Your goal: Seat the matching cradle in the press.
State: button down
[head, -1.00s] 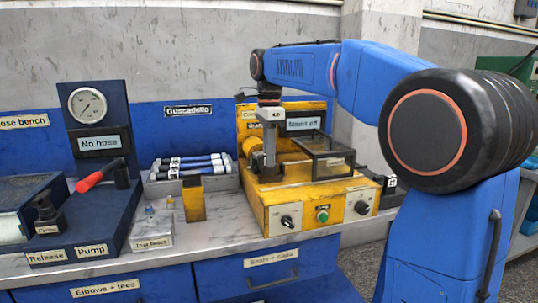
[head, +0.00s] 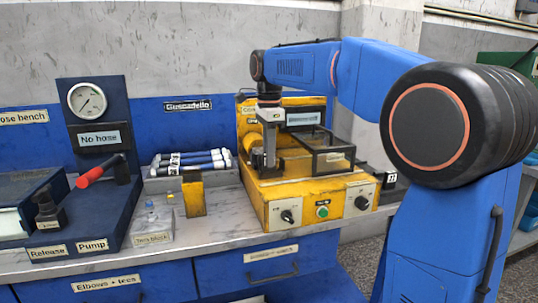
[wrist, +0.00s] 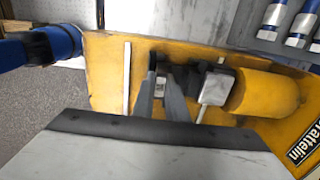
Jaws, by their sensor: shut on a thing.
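The press is a yellow machine (head: 300,192) on the bench, with a yellow cylinder (wrist: 265,94) lying along its bed in the wrist view. My gripper (head: 263,163) is lowered over the left part of its bed. In the wrist view my gripper (wrist: 162,88) is shut on a small light-grey piece (wrist: 161,80), which seems to be the cradle. The fingers hide most of it, so I cannot tell its shape or whether it touches the bed. A grey metal block (wrist: 216,88) at the cylinder's end is close to the right of my fingers.
A dark-framed clear guard (head: 330,153) stands on the press, right of my gripper. Knobs and a green button (head: 322,212) are on its front. A yellow block (head: 194,194), a grey test block (head: 152,229) and a hose rack (head: 190,163) stand to the left.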

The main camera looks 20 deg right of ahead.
jog(key=shift+f, duration=0.25)
jog(key=c, duration=1.7)
grip_release()
notch_tip(320, 180, up, 17)
jog(key=shift+r, duration=0.15)
jog(key=s+d+f+n+t, duration=0.1)
jog(key=s+d+f+n, duration=0.1)
jog(key=s+f+n, duration=0.4)
jog(key=s+d+f+n+t, duration=0.2)
jog(key=s+f+n, duration=0.4)
jog(key=s+f, duration=1)
jog(key=s+d+f+n+t, duration=0.1)
jog(key=s+d+f+n, duration=0.2)
jog(key=s+f+n, duration=0.3)
jog(key=shift+s+f+t, duration=0.15)
jog(key=shift+s+f, duration=0.75)
jog(key=shift+f, duration=0.65)
jog(key=shift+s+f+t, duration=0.1)
jog(key=shift+s+f, duration=0.85)
jog(key=shift+f, duration=0.6)
jog(key=shift+s+f+t, duration=0.15)
jog(key=shift+s+f, duration=0.75)
jog(key=shift+f, duration=0.65)
